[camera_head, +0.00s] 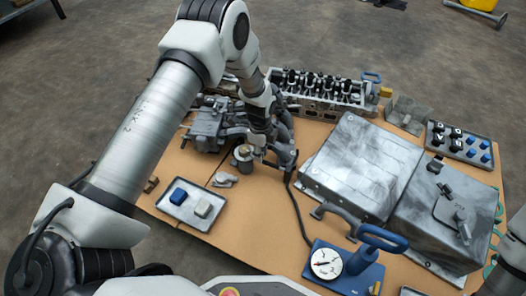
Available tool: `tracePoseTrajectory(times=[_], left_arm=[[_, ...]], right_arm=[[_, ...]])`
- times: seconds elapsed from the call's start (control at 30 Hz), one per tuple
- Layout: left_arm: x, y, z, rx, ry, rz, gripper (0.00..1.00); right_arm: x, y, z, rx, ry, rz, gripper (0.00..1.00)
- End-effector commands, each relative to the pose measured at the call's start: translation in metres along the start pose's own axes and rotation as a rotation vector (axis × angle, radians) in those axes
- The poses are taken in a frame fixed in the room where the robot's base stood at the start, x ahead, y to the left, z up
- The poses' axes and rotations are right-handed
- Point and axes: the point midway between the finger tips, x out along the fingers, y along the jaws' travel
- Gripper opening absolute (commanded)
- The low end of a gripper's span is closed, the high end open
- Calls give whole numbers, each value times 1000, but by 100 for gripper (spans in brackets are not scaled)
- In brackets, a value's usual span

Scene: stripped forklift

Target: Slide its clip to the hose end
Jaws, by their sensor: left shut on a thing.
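My left gripper (285,160) reaches down from the upper left to the middle of the brown work top. It is shut at the upper end of a thin black hose (299,208). The clip is too small and too covered by the fingers to make out clearly. The hose runs down from the fingers toward a blue stand with a round white gauge (326,263). A small grey metal canister (243,158) stands just left of the gripper. My right gripper is out of view.
A cylinder head (325,92) and grey engine castings (205,127) lie behind the gripper. Large grey metal boxes (362,165) stand to the right. A tray with blue and white blocks (189,217) lies at left, and a tray of black and blue parts (483,174) at far right.

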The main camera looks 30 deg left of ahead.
Motion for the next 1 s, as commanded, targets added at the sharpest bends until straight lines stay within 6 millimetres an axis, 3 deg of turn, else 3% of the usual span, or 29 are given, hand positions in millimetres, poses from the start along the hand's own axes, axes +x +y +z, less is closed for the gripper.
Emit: tracePoseTrajectory(times=[0.07,0.47,0.8,1.0], left_arm=[[0,0,0,1,0,-1,38],[-9,-1,0,1,0,-1,38],[-90,-1,0,1,0,-4,38],[-117,0,0,1,0,-1,38]], right_arm=[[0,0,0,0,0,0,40],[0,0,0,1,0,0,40],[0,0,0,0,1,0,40],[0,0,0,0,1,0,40]])
